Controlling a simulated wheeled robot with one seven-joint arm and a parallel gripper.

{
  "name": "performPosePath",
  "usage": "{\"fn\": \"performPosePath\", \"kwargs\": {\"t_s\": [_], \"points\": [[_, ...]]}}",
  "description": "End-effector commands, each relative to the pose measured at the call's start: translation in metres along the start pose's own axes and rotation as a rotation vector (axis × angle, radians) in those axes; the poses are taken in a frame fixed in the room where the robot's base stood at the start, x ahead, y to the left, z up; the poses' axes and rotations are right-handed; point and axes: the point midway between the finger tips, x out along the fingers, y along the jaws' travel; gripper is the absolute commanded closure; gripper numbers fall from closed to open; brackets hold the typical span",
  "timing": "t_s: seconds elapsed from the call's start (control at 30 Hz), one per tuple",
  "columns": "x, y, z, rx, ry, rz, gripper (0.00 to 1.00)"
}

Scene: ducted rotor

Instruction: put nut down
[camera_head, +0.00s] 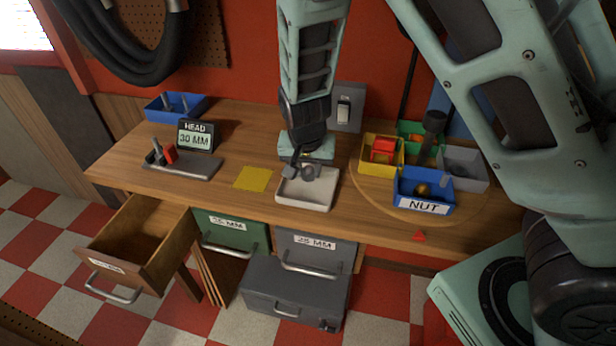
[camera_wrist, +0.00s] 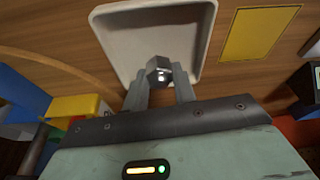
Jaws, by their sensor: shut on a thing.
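My gripper (camera_wrist: 160,92) is shut on the nut (camera_wrist: 158,66), a small grey metal piece held between the two fingertips. In the wrist view the nut shows over the near part of a white square tray (camera_wrist: 205,30). In the head view my gripper (camera_head: 305,172) is above the white tray (camera_head: 322,203) at the front edge of the workbench. The nut is small and dark there, and I cannot tell whether it touches the tray. The rest of the tray's inside looks empty.
A yellow square (camera_head: 253,178) lies left of the tray. Further left are the HEAD 30 MM sign (camera_head: 196,136) and a grey stand (camera_head: 190,168). Right are colored bins, with a blue NUT bin (camera_head: 424,206) in front. An open drawer (camera_head: 138,245) juts out below left.

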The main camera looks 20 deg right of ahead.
Motion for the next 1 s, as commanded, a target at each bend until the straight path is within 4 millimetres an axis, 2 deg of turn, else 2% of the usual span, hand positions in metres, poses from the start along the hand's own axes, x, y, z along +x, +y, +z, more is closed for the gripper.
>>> {"fn": "performPosePath", "kwargs": {"t_s": [0.2,0.57,0.6,0.67,1.0], "points": [[0.028,0.001,0.008,0.001,-0.002,0.003,0.98],[0.032,0.0,0.009,0.0,-0.001,0.001,0.98],[0.032,0.0,0.009,0.0,-0.001,0.001,0.68],[0.032,0.0,0.009,0.0,-0.001,0.001,0.52],[0.028,0.0,0.008,0.0,-0.001,0.0,0.52]]}}
